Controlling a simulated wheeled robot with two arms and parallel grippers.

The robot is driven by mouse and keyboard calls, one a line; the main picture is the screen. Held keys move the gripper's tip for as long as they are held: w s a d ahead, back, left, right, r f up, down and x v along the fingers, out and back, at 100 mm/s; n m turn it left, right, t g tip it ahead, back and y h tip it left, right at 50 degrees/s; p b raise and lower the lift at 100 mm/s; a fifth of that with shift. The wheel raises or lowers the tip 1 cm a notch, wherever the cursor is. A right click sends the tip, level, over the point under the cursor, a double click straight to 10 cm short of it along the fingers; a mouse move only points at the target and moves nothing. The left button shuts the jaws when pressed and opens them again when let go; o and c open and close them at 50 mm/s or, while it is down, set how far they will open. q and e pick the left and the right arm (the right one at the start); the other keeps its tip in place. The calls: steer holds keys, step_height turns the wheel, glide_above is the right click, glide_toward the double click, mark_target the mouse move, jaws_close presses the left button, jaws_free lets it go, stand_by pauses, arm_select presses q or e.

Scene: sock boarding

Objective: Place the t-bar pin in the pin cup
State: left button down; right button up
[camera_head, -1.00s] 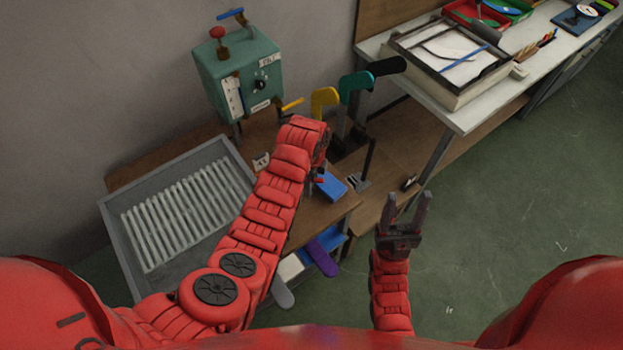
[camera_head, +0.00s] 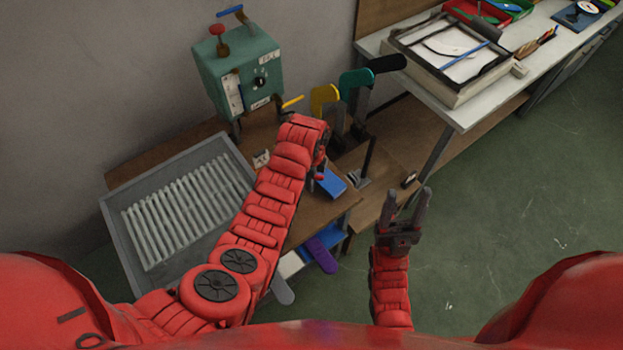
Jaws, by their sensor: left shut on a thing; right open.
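My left gripper (camera_head: 320,172) is at the end of the red arm reaching over the wooden bench, beside a small blue block-like thing (camera_head: 331,184). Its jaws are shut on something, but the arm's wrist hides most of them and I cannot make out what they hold. I cannot clearly make out the t-bar pin or the pin cup. My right gripper (camera_head: 407,212) is open and empty, fingers pointing up the picture, over the floor right of the bench.
Yellow, teal and black boards (camera_head: 357,84) stand behind my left gripper. A green machine (camera_head: 236,72) is at the back left. A grey ribbed tray (camera_head: 120,228) lies left of my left arm. A white table (camera_head: 462,112) is at the right, with open floor before it.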

arm_select(q)
steer(key=shift+r, duration=0.1)
steer(key=shift+r+b, duration=0.3)
steer(key=shift+b, duration=0.25)
step_height(320, 180, up, 2)
steer(key=shift+w+r+b, duration=0.1)
steer(key=shift+r+b, duration=0.05)
steer(key=shift+b, duration=1)
steer(key=s+d+r+p, duration=0.15)
steer(key=s+p, duration=0.25)
steer(key=s, duration=0.4)
steer(key=s+d+p, duration=0.3)
steer(key=s+p, duration=0.2)
steer(key=s, duration=0.2)
steer(key=w+a+r+n+b, duration=0.2)
steer(key=w+a+r+n, duration=0.1)
steer(key=w, duration=0.4)
steer(key=w+a+r+n+b, duration=0.3)
steer(key=w+n, duration=0.1)
steer(key=w, duration=0.3)
steer(key=w+a+r+n+b, duration=0.2)
steer(key=w+a+r+n, duration=0.1)
steer(key=w, duration=0.3)
steer(key=w+a+r+n+b, duration=0.2)
steer(key=a+r+n+b, duration=0.6)
steer(key=a+n, duration=0.3)
steer(key=shift+w+a+r+n, duration=0.3)
steer(key=shift+a+r, duration=0.1)
steer(key=shift+a, duration=0.3)
